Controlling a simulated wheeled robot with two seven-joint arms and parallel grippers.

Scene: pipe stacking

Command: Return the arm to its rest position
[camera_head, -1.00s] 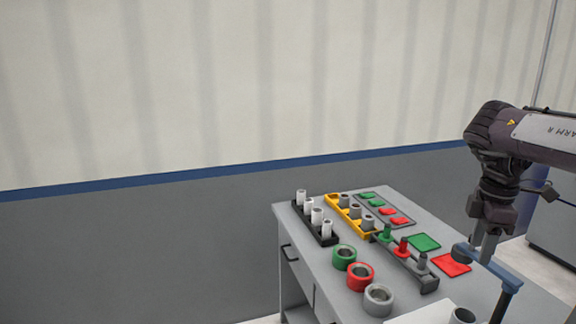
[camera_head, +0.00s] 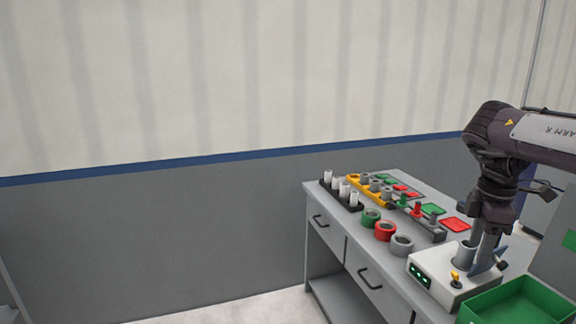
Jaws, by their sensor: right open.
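My right arm comes in from the right edge. Its gripper (camera_head: 484,258) points down over the near right part of the grey table (camera_head: 322,196) and is open. It overlaps a white box (camera_head: 433,279) with a grey round socket and small green displays; I cannot tell whether it touches the box. No pipe shows between the fingers, though the fingertips are small and partly unclear. My left arm and gripper are not in view.
White pipes (camera_head: 341,185) stand in a black rack at the table's far left, beside a yellow rack (camera_head: 383,198). Green (camera_head: 371,217), red (camera_head: 385,231) and grey (camera_head: 402,245) rings lie nearer. A green bin (camera_head: 515,301) is at lower right. Floor left of the table is clear.

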